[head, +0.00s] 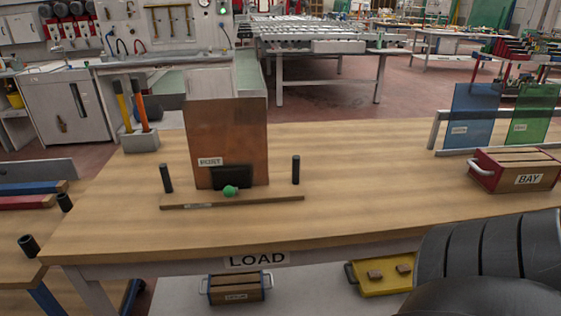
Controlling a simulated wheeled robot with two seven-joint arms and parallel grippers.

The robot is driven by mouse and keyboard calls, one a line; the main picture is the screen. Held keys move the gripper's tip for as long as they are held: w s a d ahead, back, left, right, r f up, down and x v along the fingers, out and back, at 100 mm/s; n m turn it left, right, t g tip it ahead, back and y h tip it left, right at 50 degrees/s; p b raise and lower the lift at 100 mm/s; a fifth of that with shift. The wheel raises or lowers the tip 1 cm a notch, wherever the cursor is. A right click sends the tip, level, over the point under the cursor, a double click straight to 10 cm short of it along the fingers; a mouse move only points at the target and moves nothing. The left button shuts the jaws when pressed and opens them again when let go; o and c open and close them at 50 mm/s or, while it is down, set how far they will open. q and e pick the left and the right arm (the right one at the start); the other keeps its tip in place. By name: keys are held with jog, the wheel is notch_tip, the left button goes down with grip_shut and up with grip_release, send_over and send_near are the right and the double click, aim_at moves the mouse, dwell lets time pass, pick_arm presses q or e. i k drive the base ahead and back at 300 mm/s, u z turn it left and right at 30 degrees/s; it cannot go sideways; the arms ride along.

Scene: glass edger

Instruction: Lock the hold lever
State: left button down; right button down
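A green round knob (230,190) sits low in front of an upright brown panel (233,130) on the wooden table; it may belong to the hold lever, but its shape is too small to tell. A dark block (240,177) is right behind the knob. The panel stands behind a thin wooden base strip (270,199) and bears a white label whose text is hard to read. Black upright posts stand at the left (166,178) and right (296,169) of the panel. Neither of my grippers is in view.
One of my dark arm parts fills the lower right corner. A holder with orange-handled tools (141,141) stands at back left. A red BAY crate (514,171) and blue (470,115) and green (532,114) panes are at right. The table middle-right is clear.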

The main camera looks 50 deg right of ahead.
aim_at(229, 191)
jog(key=z, duration=1.15)
jog(key=i, duration=0.3)
jog(key=u, duration=0.25)
